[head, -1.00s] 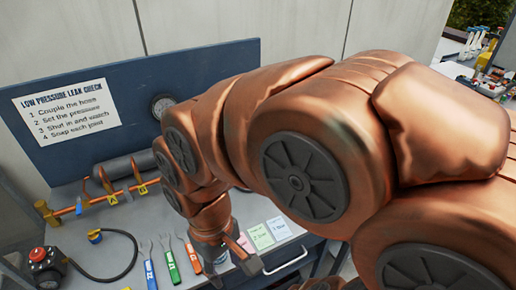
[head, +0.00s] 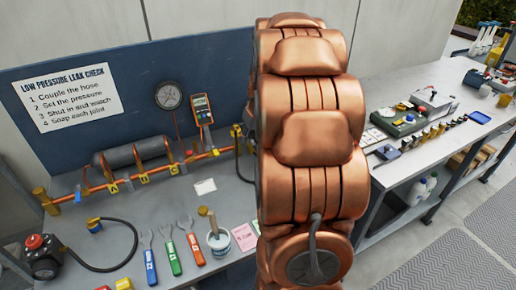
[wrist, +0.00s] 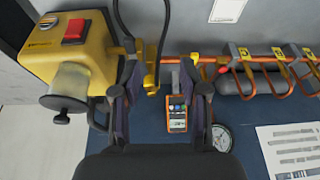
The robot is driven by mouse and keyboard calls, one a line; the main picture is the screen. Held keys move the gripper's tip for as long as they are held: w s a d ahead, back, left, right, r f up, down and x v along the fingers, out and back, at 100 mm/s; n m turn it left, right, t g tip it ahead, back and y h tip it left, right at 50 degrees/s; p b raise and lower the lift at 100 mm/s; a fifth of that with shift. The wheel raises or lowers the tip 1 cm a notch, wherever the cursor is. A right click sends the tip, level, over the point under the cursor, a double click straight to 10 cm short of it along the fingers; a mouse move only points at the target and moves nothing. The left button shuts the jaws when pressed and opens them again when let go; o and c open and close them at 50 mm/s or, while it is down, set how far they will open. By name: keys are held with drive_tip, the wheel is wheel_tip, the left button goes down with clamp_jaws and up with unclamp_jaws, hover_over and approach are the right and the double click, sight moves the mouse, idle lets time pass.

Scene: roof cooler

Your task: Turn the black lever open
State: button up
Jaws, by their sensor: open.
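My gripper (wrist: 160,68) is open and empty in the wrist view, its two dark fingers apart. The copper pipe (wrist: 250,58) crosses behind the fingertips. A brass fitting (wrist: 151,82) on the pipe shows between the fingers, near the left one. I cannot make out a black lever for certain; a finger may hide it. In the head view, the pipe (head: 160,172) runs along the bench with yellow-tagged valves. My arm hides my gripper and the pipe's right end there.
An orange meter (head: 202,110) and a round gauge (head: 169,95) stand behind the pipe. A second bench (head: 425,85) is right.

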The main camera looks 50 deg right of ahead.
drive_tip(key=shift+h, duration=0.3)
drive_tip(key=shift+w+d+f+p, duration=0.45)
drive_tip(key=shift+d+f, duration=0.55)
drive_tip(key=shift+f, duration=0.35)
drive_tip(key=shift+w+d+f+p, duration=0.3)
drive_tip(key=shift+w+d+f, duration=0.25)
drive_tip(key=shift+d+f, duration=0.65)
drive_tip(key=shift+w+d+f+p, duration=0.45)
drive_tip(key=shift+d+f, duration=0.35)
drive_tip(key=shift+f, duration=0.75)
drive_tip(key=shift+c, duration=0.2)
clamp_jaws()
